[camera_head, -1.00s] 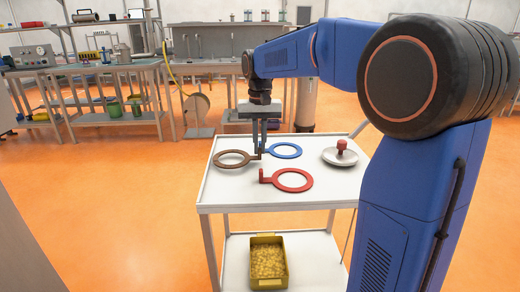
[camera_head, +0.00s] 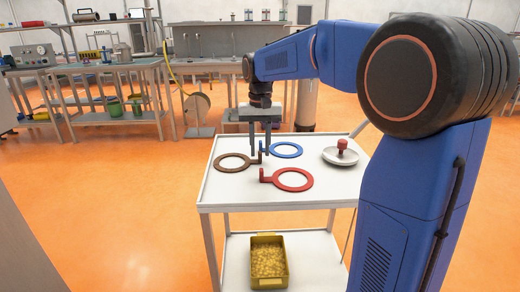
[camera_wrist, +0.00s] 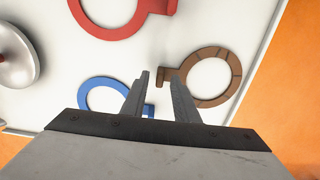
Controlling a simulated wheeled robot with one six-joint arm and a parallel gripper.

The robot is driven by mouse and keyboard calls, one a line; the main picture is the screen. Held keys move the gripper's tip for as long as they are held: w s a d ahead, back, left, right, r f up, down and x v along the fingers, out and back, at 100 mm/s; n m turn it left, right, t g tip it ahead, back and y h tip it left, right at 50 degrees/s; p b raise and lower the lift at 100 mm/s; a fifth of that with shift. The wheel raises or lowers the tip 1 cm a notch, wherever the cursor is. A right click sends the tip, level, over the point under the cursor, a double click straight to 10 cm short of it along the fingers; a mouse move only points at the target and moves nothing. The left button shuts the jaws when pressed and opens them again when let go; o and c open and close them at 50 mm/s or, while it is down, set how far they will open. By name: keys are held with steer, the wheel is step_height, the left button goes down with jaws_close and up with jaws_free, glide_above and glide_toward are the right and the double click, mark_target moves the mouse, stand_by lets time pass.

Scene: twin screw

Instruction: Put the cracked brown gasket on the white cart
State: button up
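The brown gasket (camera_head: 232,170), a flat ring with an upright tab, lies on the white cart (camera_head: 318,197), at the left of its top. Dark lines like cracks cross its ring in the wrist view (camera_wrist: 236,76). My gripper (camera_head: 260,152) is open just above the gasket's tab. In the wrist view its two fingers (camera_wrist: 159,80) stand apart, with the tab near the gap between their tips. Nothing is held.
A blue ring (camera_head: 287,156) lies behind on the cart and a red ring (camera_head: 294,188) in front, both with tabs. A pale dish with a red knob (camera_head: 341,158) stands at the right. A yellow bin (camera_head: 268,264) sits on the lower shelf.

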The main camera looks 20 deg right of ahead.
step_height(320, 180, up, 12)
steer(key=shift+f, duration=0.15)
stand_by(0.3)
stand_by(0.4)
